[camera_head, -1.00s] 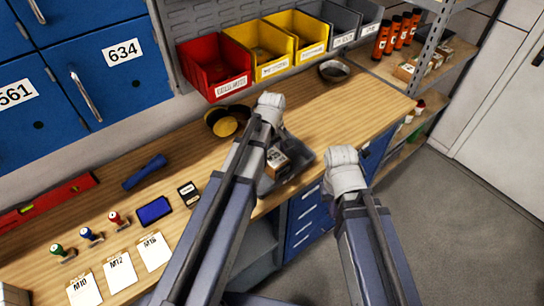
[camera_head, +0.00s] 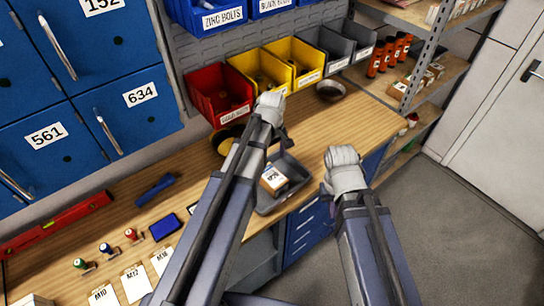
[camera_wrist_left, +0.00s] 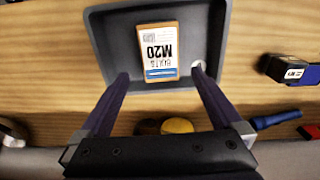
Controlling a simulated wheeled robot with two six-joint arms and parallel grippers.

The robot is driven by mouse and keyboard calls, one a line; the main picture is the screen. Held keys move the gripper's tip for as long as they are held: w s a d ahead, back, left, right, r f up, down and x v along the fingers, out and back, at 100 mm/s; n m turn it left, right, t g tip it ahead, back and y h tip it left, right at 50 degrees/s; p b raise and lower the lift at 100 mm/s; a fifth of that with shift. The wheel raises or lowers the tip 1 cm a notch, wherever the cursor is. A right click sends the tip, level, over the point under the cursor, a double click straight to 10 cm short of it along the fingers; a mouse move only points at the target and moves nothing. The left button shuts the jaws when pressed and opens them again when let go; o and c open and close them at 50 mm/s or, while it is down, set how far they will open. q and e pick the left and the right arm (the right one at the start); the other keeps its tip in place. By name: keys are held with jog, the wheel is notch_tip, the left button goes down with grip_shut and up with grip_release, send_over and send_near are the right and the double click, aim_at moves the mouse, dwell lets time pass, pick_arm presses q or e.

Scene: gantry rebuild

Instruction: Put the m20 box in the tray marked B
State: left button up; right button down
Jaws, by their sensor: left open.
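The M20 box (camera_head: 273,180), a small carton with a white label, lies in a grey tray (camera_head: 291,204) near the bench's front edge. In the left wrist view the box (camera_wrist_left: 158,50) shows its label reading M20, inside the tray (camera_wrist_left: 103,43). No letter B can be read on the tray. My left gripper (camera_head: 281,138) is open and empty; in the wrist view its two fingers (camera_wrist_left: 160,76) stand apart, on either side of the box's near end. My right gripper (camera_head: 343,170) is off the bench's front edge, its fingers not clear.
A red bin (camera_head: 220,95) and yellow bins (camera_head: 292,60) line the back. Labelled papers (camera_head: 135,283), stamps (camera_head: 132,235) and a blue pad (camera_head: 165,226) lie at left. The bench right of the tray is clear.

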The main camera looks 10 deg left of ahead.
pick_arm(q)
jog(key=s+d+m, duration=0.5)
jog(key=s+m, duration=0.2)
jog(key=s+d+r+m+y, duration=0.1)
jog(key=s+d+m, duration=0.3)
jog(key=s+m, duration=0.3)
jog(key=shift+s+d, duration=0.4)
jog(key=shift+s, duration=0.3)
pick_arm(e)
jog(key=shift+r, duration=0.5)
pick_arm(q)
jog(key=shift+r, duration=0.1)
